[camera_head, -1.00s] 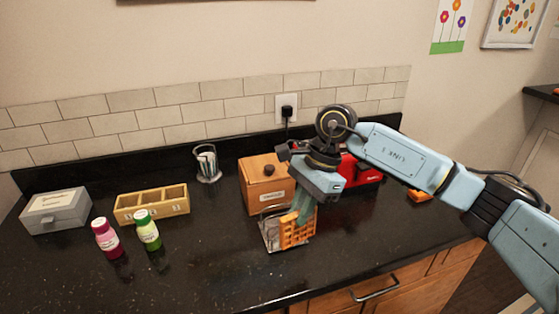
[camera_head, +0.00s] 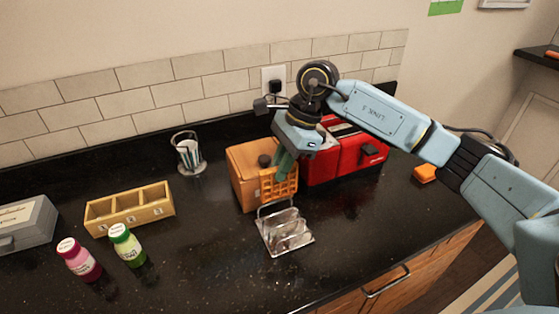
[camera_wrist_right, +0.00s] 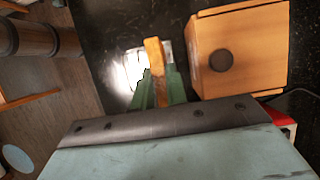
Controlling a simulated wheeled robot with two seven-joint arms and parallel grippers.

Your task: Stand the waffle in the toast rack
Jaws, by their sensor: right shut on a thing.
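My right gripper (camera_head: 285,168) is shut on the waffle (camera_head: 283,187), an orange-brown grid piece held upright. In the right wrist view the waffle (camera_wrist_right: 154,62) shows edge-on between the green fingers (camera_wrist_right: 158,88). The toast rack (camera_head: 286,236), shiny metal wire on a flat base, stands on the dark counter with its slots empty. In the head view the waffle's lower edge is just above the rack's back end. The rack shows as a bright patch beyond the waffle in the wrist view (camera_wrist_right: 135,70). My left gripper is out of view.
A wooden box with a dark knob (camera_head: 245,180) and a red toaster (camera_head: 343,155) stand close behind the rack. A three-part wooden tray (camera_head: 130,212), two bottles (camera_head: 127,246) and a glass holder (camera_head: 188,155) are to the left. The front counter is clear.

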